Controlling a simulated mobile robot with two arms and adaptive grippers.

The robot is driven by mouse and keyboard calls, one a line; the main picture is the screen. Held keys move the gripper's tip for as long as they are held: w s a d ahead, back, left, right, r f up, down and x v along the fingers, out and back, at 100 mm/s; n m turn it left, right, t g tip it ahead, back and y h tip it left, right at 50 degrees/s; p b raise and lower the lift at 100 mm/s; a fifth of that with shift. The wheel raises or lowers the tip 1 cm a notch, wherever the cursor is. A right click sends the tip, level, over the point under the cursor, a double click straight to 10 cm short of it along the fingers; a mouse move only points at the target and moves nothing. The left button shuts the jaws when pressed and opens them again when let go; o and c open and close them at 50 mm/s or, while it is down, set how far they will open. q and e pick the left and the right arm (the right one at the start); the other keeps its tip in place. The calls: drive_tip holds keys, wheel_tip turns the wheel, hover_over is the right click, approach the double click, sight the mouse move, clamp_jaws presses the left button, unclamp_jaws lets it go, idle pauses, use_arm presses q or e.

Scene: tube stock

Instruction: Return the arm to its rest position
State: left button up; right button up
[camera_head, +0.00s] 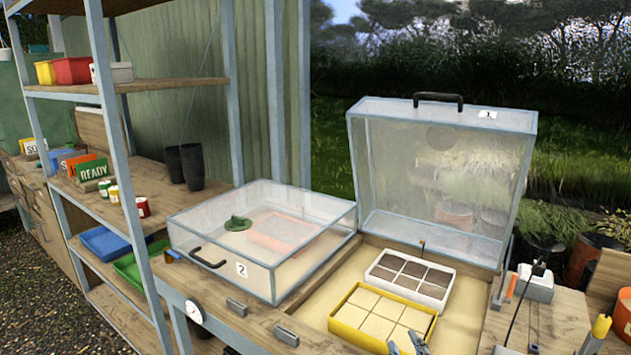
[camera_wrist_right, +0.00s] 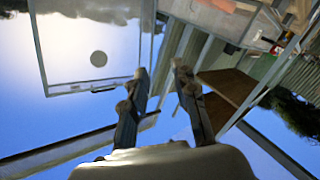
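My right gripper (camera_head: 406,345) shows only by its two grey fingertips at the bottom edge of the head view, in front of the yellow tray (camera_head: 345,338). The rest of that arm is out of frame. In the right wrist view the gripper (camera_wrist_right: 161,72) has its two fingers apart with nothing between them, so it is open and empty. That view is tilted and shows blue sky behind the fingers. My left gripper is in neither view.
The clear box marked 1 (camera_head: 400,196) has its lid raised; inside stand the yellow tray and a white tray (camera_head: 450,297) with dark cells. The clear box marked 2 (camera_head: 195,233) is closed. A shelf (camera_head: 150,86) stands left. A white socket block (camera_head: 535,285) is right.

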drive_tip(key=s+d+f+m+g+h, duration=0.1)
drive_tip(key=s+d+f+m+g, duration=0.1)
drive_tip(key=s+f+g, duration=0.4)
drive_tip(key=s+d+f+m+g+h, duration=0.1)
drive_tip(key=s+d+f+m+g, duration=0.15)
drive_tip(key=s+f, duration=0.4)
drive_tip(key=s+f+g+y, duration=0.1)
drive_tip(key=s+f+g, duration=0.5)
drive_tip(key=s+f, duration=0.5)
wheel_tip(320, 180, down, 23)
drive_tip(key=s, duration=0.3)
drive_tip(key=s+d+f+g, duration=0.2)
drive_tip(key=s+d+f, duration=0.1)
drive_tip(key=s+f, duration=1.3)
drive_tip(key=shift+s+f, duration=0.35)
drive_tip(key=shift+f, duration=0.15)
drive_tip(key=shift+o, duration=0.2)
drive_tip(key=shift+d, duration=0.1)
